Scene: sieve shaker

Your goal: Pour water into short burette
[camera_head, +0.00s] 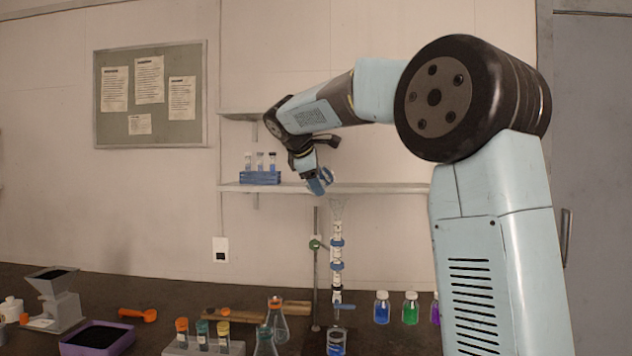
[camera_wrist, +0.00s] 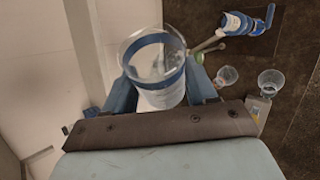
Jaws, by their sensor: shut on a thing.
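My gripper (camera_head: 314,178) is shut on a clear beaker with a blue band (camera_wrist: 154,60). In the wrist view the beaker sits between the two blue fingers (camera_wrist: 162,88), its round mouth visible. Whether water is in it is hard to tell. In the head view the held beaker (camera_head: 321,184) is tilted, above and slightly left of the burette. The burette (camera_head: 337,252) stands upright with white and blue parts and a clear flared top, clamped to a stand (camera_head: 315,260). In the wrist view the burette (camera_wrist: 238,22) lies to the upper right of the beaker, apart from it.
A beaker with blue markings (camera_head: 336,342) is below the burette. Flasks (camera_head: 276,318), capped vials (camera_head: 202,335) and coloured bottles (camera_head: 382,308) stand around it on the dark bench. A wall shelf (camera_head: 390,188) with a blue tube rack (camera_head: 259,178) is behind my gripper.

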